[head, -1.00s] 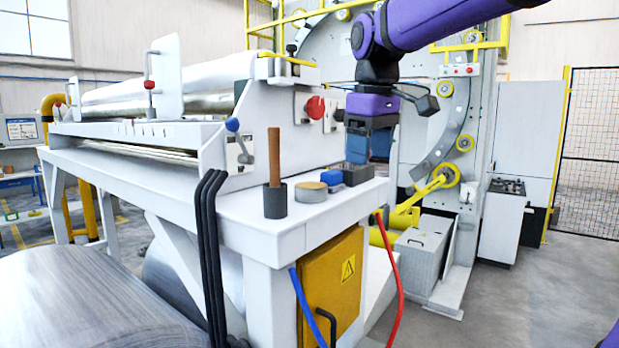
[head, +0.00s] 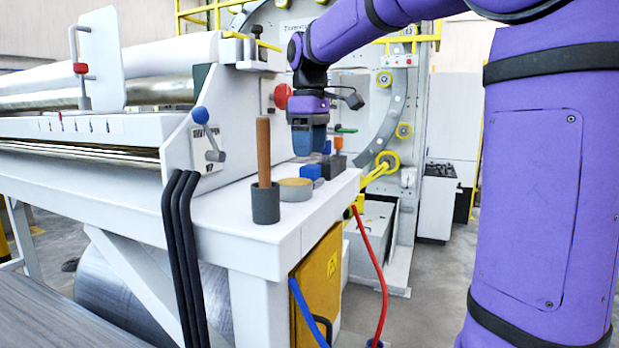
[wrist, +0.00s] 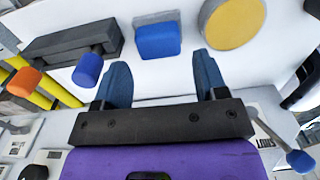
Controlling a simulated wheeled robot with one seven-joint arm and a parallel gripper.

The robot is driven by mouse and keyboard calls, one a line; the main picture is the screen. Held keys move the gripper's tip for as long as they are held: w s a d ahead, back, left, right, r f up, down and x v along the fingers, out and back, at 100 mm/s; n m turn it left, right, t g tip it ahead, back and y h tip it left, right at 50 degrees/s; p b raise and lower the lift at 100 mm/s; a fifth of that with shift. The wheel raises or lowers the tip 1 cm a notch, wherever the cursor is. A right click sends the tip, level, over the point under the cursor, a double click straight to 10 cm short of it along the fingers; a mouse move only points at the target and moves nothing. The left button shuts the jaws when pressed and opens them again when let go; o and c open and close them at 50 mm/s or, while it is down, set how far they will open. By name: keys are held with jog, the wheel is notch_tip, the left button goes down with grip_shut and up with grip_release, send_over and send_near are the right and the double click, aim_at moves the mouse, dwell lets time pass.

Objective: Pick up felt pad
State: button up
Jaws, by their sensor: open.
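The felt pad appears to be the small blue block with a grey layer along one edge (wrist: 158,38). It lies on the white bench top, between a round tan-topped disc and a dark grey holder; it also shows in the head view (head: 311,172). My gripper (wrist: 162,62) is open and empty, its two blue fingers spread. In the wrist view the pad lies just beyond the fingertips, between their lines. In the head view my gripper (head: 306,153) hangs above the pad, apart from it.
The tan-topped disc (head: 295,188) and a dark cup with a wooden handle (head: 265,200) stand nearer the bench's front. The dark holder (head: 335,162), with blue and orange handles, stands behind the pad. The machine's white side plate (head: 222,125) rises to the left.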

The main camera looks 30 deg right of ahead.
aim_at(310, 165)
jog(key=shift+f, duration=2.65)
jog(key=c, duration=0.7)
